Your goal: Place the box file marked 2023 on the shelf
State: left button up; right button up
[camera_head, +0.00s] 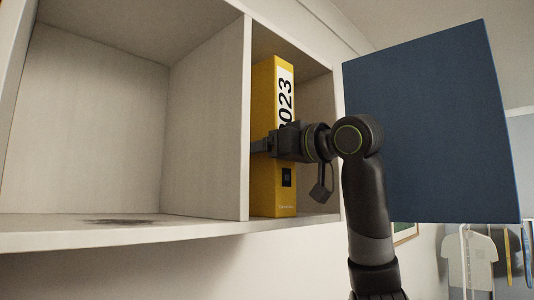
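The yellow box file (286,186) stands upright in the right compartment of the pale shelf unit (245,120). Its spine faces out with a white label; "023" reads clearly and the digit before it is partly covered by my gripper. My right gripper (268,145) is at mid-height of the file. One dark finger lies along the file's left face and the other is hidden behind the gripper body. It appears shut on the file. My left gripper is not in view.
A large blue panel (430,120) stands open at the right, behind my arm. The left compartment (95,120) is empty, with a dark smudge (118,221) on its floor. A pale shirt (472,262) hangs at the lower right.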

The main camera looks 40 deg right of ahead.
jog(key=s+d+b, duration=0.1)
jog(key=s+b, duration=0.3)
jog(key=s, duration=0.8)
